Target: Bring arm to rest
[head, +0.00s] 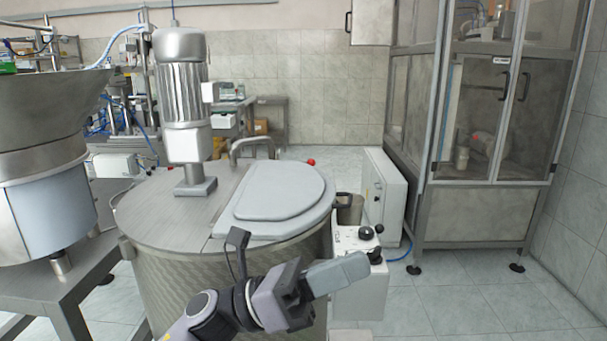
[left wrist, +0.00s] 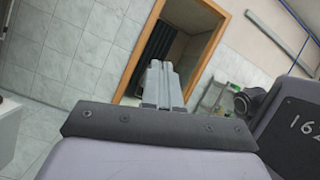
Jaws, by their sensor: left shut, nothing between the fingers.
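My left gripper (head: 345,272) comes in from the bottom of the head view, in front of the round metal tank (head: 235,285). Its fingers point right, beside the grey control box (head: 358,296). The fingers are shut together and hold nothing. In the left wrist view the shut fingers (left wrist: 162,84) point toward a doorway with a wooden frame (left wrist: 205,12). My right gripper is in neither view.
The tank has a closed grey lid (head: 275,192) and a motor (head: 183,90) on top. A metal hopper (head: 45,170) stands at the left. A glazed cabinet (head: 485,140) stands at the right. The tiled floor (head: 470,300) at the lower right is clear.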

